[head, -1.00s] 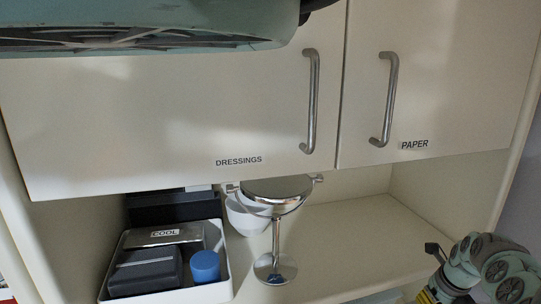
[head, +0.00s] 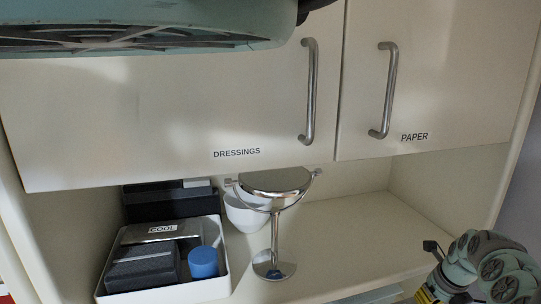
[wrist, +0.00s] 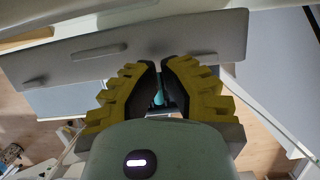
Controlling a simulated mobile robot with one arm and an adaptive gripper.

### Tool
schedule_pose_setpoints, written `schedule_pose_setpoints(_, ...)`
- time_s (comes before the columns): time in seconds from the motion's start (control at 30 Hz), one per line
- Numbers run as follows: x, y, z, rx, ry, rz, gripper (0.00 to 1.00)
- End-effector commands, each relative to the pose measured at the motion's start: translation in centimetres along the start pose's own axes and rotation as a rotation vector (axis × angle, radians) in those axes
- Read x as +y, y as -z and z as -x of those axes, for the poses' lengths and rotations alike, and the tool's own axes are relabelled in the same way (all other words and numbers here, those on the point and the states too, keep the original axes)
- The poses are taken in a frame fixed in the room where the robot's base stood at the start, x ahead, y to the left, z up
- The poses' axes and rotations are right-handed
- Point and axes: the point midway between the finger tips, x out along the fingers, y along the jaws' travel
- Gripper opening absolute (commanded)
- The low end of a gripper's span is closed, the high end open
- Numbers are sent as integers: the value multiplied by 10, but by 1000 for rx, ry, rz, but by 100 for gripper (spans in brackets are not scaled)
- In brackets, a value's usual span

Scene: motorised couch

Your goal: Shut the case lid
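A dark case (head: 142,270) lies in a white tray (head: 226,284) on the shelf at the lower left of the head view. Its lid appears down on it, though I cannot tell whether it is fully closed. I also cannot tell for certain that this is the task's case. My gripper shows in the wrist view (wrist: 160,66), with yellow ribbed fingers and black pads. The tips are close together with a narrow gap, and no held object is visible. In the head view, part of my arm is at the lower right, well away from the tray.
The tray also holds a silver tin marked COOL (head: 161,232) and a blue lid (head: 203,262). A dark box (head: 168,204) stands behind. A round mirror on a stand (head: 275,228) and a white bowl (head: 240,214) are beside it. Cupboard doors (head: 170,110) overhang the shelf; its right part is clear.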

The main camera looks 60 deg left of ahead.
Motion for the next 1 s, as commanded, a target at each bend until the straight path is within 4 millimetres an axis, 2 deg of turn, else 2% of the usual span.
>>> schedule_pose_setpoints(1.0, 2, -2, -25, -2, -1, 7, 0)
